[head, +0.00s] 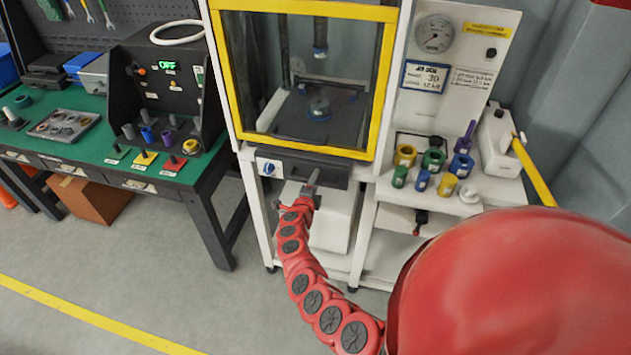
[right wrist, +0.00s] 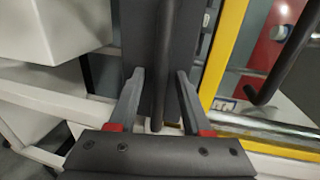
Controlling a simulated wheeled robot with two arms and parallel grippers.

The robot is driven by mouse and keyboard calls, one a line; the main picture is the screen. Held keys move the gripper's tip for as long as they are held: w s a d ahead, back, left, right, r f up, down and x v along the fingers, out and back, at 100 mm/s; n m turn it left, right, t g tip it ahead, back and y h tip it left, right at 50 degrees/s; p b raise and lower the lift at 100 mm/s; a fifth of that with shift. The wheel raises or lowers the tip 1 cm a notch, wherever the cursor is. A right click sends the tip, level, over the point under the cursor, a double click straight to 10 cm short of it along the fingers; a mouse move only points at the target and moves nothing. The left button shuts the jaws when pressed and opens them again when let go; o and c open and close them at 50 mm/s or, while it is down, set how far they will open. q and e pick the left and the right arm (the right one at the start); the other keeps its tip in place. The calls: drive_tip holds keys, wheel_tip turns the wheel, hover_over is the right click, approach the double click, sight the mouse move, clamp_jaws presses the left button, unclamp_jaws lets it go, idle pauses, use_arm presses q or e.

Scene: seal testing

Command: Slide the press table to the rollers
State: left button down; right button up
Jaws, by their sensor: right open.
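The press stands in the middle of the head view, with a dark table (head: 290,122) inside it behind the yellow-framed window (head: 383,90). A dark front panel (head: 325,172) sits below the frame. My right gripper (head: 313,182) is in front of this panel. In the right wrist view my right gripper (right wrist: 160,76) is open, with a dark bar (right wrist: 164,40) running between its fingers. Both fingers look apart from the bar. I cannot clearly make out the rollers. My left gripper is not in view.
A green bench (head: 100,135) with a control box (head: 165,85) stands at the left. A white side stand (head: 470,205) with several coloured cylinders is at the right, beside a yellow lever (head: 535,172). The grey floor (head: 150,260) is clear at front left.

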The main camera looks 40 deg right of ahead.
drive_tip(key=shift+d, duration=0.15)
clamp_jaws()
idle(0.4)
idle(1.1)
